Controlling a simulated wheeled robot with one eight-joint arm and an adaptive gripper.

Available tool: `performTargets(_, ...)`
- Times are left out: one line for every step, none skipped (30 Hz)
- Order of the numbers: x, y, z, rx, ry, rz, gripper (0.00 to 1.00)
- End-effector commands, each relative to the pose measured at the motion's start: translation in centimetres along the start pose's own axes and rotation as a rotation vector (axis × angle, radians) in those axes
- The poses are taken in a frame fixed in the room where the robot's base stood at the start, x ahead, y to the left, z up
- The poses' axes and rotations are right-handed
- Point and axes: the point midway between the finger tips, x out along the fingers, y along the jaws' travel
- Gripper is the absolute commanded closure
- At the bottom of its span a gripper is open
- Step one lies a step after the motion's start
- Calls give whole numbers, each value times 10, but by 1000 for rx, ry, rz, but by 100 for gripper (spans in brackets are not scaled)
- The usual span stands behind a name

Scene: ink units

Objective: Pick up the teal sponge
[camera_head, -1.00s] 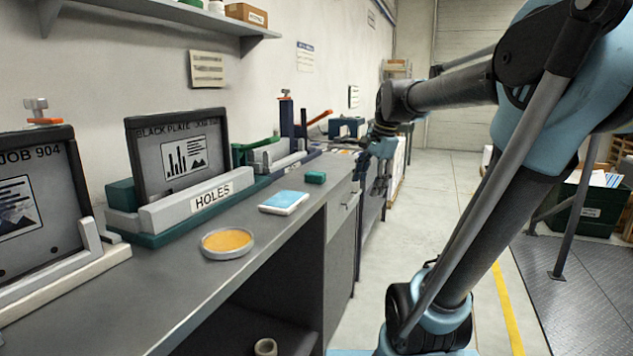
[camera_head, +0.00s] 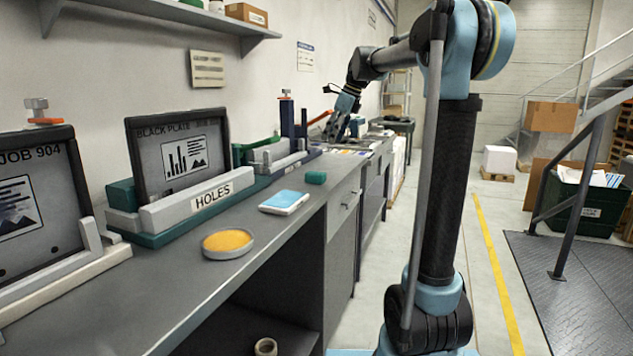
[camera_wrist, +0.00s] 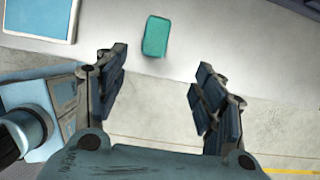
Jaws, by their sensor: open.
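The teal sponge (camera_head: 316,177) is a small block lying on the grey bench, near its front edge and behind the blue-and-white pad. In the wrist view the sponge (camera_wrist: 156,37) shows at the top, a little left of the middle. My gripper (camera_wrist: 160,97) is open and empty, and the sponge lies beyond the gap between its fingers, apart from them. In the head view my gripper (camera_head: 338,125) is raised above the bench, farther back than the sponge.
The blue-and-white pad (camera_head: 284,201) and a round dish of orange-yellow stuff (camera_head: 228,242) lie nearer on the bench. The bench between pad and sponge is clear.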

Motion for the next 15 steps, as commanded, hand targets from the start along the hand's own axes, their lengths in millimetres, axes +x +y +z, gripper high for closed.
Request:
performTargets(10,0,0,-2,0,0,37)
performTargets(15,0,0,-2,0,0,37)
performTargets(22,0,0,-2,0,0,37)
performTargets(28,0,0,-2,0,0,37)
performTargets(33,1,0,-2,0,0,37)
performTargets(40,1,0,-2,0,0,37)
performTargets(45,1,0,-2,0,0,37)
performTargets(51,1,0,-2,0,0,37)
performTargets(58,1,0,-3,0,0,37)
performTargets(63,1,0,-3,0,0,37)
performTargets(68,0,0,-3,0,0,37)
performTargets(74,0,0,-3,0,0,37)
performTargets(79,1,0,-3,0,-1,37)
performTargets(83,1,0,-3,0,-1,37)
performTargets(88,1,0,-2,0,-1,37)
